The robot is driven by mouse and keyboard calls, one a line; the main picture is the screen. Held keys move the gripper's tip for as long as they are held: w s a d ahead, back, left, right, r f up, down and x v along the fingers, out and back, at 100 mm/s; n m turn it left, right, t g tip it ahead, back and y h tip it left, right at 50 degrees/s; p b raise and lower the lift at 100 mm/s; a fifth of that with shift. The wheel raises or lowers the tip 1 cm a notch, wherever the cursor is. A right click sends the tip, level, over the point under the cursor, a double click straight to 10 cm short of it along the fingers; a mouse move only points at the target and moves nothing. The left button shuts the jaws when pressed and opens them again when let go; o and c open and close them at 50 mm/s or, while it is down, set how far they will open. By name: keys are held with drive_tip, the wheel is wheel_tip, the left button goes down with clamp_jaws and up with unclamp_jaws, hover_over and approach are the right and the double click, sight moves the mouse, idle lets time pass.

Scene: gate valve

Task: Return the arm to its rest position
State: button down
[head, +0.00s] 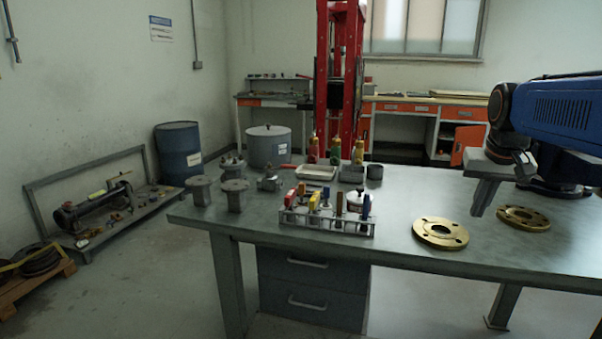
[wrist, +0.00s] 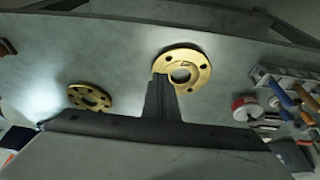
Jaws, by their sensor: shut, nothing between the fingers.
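My gripper (head: 484,196) is shut and empty at the right side of the head view. It points down above the grey workbench (head: 390,262), behind and between two brass flanges. Its closed fingers also show in the wrist view (wrist: 161,88), where they overlap the lower edge of one flange. My blue arm (head: 560,112) reaches in from the right edge of the head view. The near brass flange (head: 428,236) and the far one (head: 540,226) both lie flat on the bench. The fingers appear apart from both.
A rack (head: 310,224) with several coloured-handled tools stands at the bench's front middle. Grey pipe fittings (head: 235,200) stand at the bench's left. Small bottles (head: 336,150), a tray and a white-lidded can stand farther back. A red press frame (head: 338,70) rises behind the bench.

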drive_tip(key=s+a+f+n, duration=0.1)
drive_tip(key=s+a+f, duration=0.3)
drive_tip(key=s, duration=0.3)
drive_tip(key=s+a+f+n, duration=0.1)
drive_tip(key=s+a+f, duration=0.3)
drive_tip(key=s+f, duration=0.3)
drive_tip(key=s+a+f+n+t+y, duration=0.1)
drive_tip(key=s+a+f, duration=0.3)
drive_tip(key=s, duration=0.5)
wheel_tip(320, 180, down, 2)
drive_tip(key=shift+a+f+n, duration=0.15)
drive_tip(key=shift+a+n, duration=0.1)
drive_tip(key=shift+n, duration=0.05)
